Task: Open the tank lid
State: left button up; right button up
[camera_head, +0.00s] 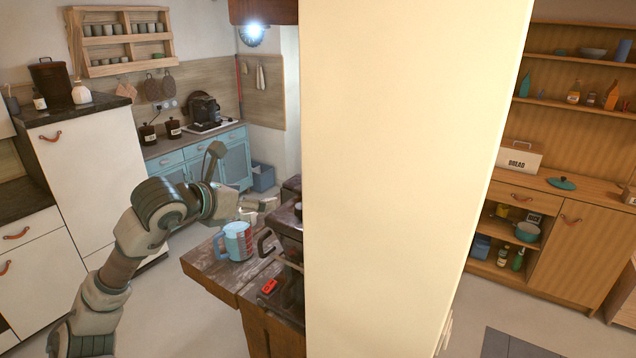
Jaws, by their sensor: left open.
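A dark coffee machine (288,233) stands on the wooden table, its right part hidden by a large cream panel. I cannot clearly make out its tank lid; a dark brown part shows at the top beside the panel edge. My left gripper (262,205) is open and empty, at the upper left of the machine. Its pale fingers point right, towards the machine's top; I cannot tell whether they touch it. My right gripper is not in view.
The cream panel (405,180) fills the middle of the view and hides much of the table. A small red object (269,286) lies at the machine's base. The wooden table (207,268) has bare room at its left corner. White cabinets (95,180) stand at left.

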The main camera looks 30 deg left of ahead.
pick_arm(q)
send_near(299, 193)
jog(key=p+x, duration=0.1)
jog(key=x, duration=0.4)
jog(key=p+x, duration=0.1)
jog(key=x, duration=0.2)
jog(key=shift+w+d+r+p, duration=0.2)
jog(key=shift+d+p, duration=0.1)
jog(key=shift+d, duration=0.2)
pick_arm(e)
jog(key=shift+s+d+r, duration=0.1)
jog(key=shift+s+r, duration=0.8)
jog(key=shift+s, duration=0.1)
pick_arm(q)
jog(key=shift+d, duration=0.1)
